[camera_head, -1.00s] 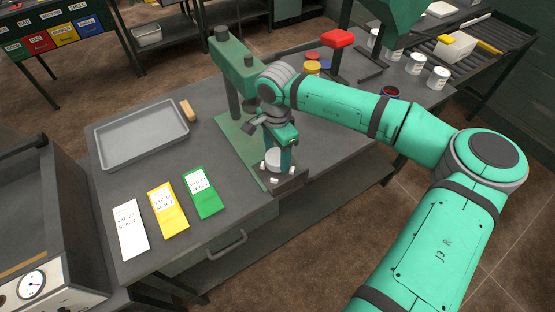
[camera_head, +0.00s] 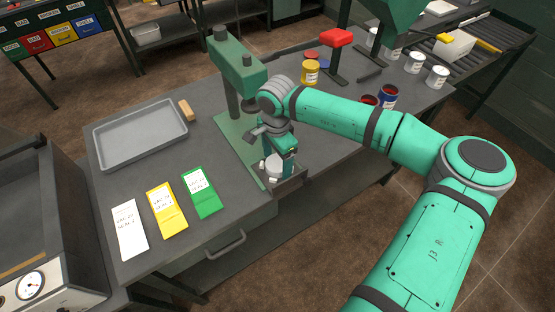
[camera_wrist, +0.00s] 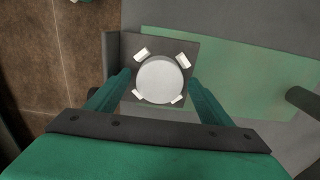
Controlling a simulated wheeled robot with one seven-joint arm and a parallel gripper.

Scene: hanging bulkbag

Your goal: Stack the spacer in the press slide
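The press slide (camera_wrist: 122,48) is a dark plate with several small white blocks near its corners; it also shows at the front of the green press (camera_head: 289,184). A pale round disc, seemingly the spacer (camera_wrist: 160,79), sits between the blocks; its side shows in the head view (camera_head: 272,168). I cannot tell whether it is one piece or several stacked. My gripper (camera_wrist: 159,78) is over the slide, pointing down, with one finger on each side of the disc. Gaps show between the fingers and the disc. In the head view my gripper (camera_head: 279,160) partly hides the disc.
The green press column (camera_head: 229,80) and head stand just behind my gripper. A grey tray (camera_head: 140,135), a tan block (camera_head: 186,110) and white, yellow and green cards (camera_head: 168,209) lie left. Cans (camera_head: 387,96) and a red-topped stand (camera_head: 336,38) are at right.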

